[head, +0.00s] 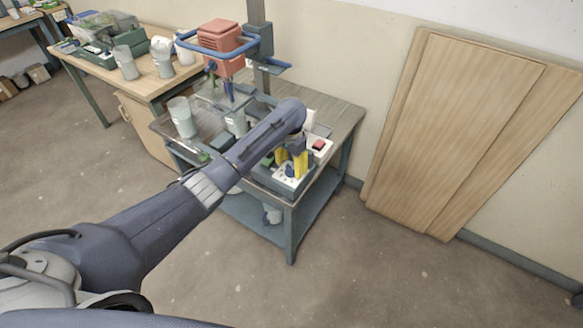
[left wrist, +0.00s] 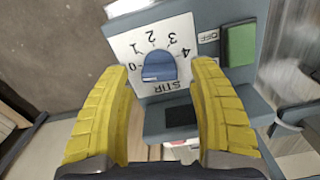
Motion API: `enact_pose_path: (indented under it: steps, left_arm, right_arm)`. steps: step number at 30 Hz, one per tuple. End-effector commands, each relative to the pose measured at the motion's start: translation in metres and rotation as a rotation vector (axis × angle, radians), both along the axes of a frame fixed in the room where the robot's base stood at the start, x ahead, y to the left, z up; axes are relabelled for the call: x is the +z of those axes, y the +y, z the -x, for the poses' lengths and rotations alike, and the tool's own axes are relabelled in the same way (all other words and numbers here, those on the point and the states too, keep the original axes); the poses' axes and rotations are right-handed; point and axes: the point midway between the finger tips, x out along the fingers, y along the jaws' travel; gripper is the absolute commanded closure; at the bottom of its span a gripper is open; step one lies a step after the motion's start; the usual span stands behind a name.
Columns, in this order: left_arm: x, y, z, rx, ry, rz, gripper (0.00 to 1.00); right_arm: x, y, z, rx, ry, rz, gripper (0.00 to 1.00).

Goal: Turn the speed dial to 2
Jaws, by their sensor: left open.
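The speed dial is a blue knob (left wrist: 159,70) on a white plate (left wrist: 133,44) marked STIR with numbers 0 to 4. I cannot tell which number the knob points to. My left gripper (left wrist: 165,88) is open, its yellow fingers on either side of the knob, with gaps visible between them and it. In the head view the left gripper (head: 291,168) reaches down over the panel at the front of the cart, and the dial (head: 290,170) is partly hidden. My right gripper is in neither view.
A green switch (left wrist: 240,45) beside an OFF label sits next to the plate. A red button on a white box (head: 319,146) is close to the gripper. A red mixer head (head: 220,43) stands over the cart, with a clear bucket (head: 182,118) at left. Boards (head: 460,130) lean at right.

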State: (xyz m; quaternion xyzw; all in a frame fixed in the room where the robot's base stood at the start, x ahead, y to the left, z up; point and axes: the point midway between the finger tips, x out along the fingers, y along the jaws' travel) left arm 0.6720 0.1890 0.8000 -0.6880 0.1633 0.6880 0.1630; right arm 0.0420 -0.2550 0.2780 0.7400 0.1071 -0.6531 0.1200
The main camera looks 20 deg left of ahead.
Motion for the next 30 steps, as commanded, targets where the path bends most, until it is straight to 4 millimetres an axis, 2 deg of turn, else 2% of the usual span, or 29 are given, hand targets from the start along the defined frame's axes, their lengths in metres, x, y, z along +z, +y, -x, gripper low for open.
enact_pose_path:
  steps: [6, 16, 30]
  left_arm:
    - [-0.0095, -0.0001, 0.0, 0.0, 0.0, 0.0, 0.4]
    - [-0.0106, -0.0001, 0.0, -0.001, 0.0, -0.001, 0.38]
    - [-0.0104, -0.0002, -0.0001, -0.001, -0.001, 0.0, 0.93]
  right_arm:
    - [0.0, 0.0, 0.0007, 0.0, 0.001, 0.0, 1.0]
    - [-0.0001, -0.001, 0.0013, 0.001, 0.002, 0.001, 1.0]
    - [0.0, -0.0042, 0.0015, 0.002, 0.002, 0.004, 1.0]
